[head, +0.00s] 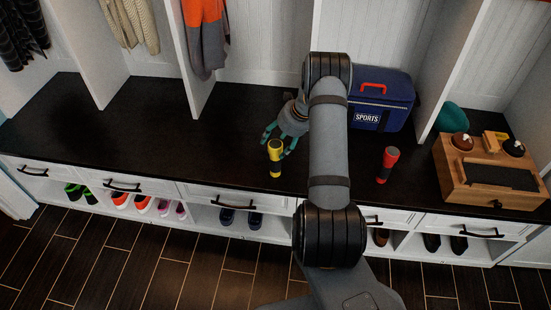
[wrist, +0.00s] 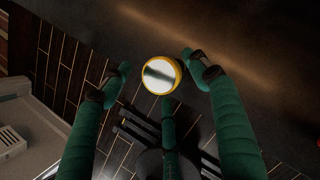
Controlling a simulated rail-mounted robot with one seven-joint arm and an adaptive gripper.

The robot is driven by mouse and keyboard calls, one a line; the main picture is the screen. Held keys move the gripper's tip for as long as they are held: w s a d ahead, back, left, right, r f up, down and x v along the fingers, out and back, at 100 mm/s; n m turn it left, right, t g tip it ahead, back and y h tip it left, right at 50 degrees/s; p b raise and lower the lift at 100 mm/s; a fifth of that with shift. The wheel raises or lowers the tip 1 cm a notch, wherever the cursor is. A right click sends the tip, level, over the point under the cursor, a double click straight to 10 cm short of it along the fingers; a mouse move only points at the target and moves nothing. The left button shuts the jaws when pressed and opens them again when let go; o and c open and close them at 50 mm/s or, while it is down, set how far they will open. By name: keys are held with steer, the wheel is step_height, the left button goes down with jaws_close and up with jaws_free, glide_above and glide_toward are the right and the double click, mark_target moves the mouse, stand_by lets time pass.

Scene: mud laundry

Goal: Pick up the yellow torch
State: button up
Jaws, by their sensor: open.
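The yellow torch (head: 275,158) stands upright on the dark bench top, near its front edge, left of my arm in the head view. In the wrist view I look down on the torch's round lens end with its yellow rim (wrist: 161,75). My gripper (head: 277,142) is open, its green fingers close around the torch's upper part. In the wrist view the fingertips of my gripper (wrist: 155,68) lie on either side of the torch, with a visible gap on the left. Whether any finger touches it I cannot tell.
A red torch (head: 387,164) stands to the right on the bench (head: 110,125). A blue SPORTS bag (head: 381,101) is behind it. A wooden box (head: 491,174) is at the far right. White dividers (head: 187,55) rise behind. The bench's left part is clear.

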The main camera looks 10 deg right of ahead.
mark_target(275, 160)
steer(key=x, duration=0.2)
steer(key=shift+w+f, duration=0.15)
steer(key=shift+f, duration=0.1)
steer(key=c, duration=0.4)
steer(key=c, duration=1.1)
jaws_close()
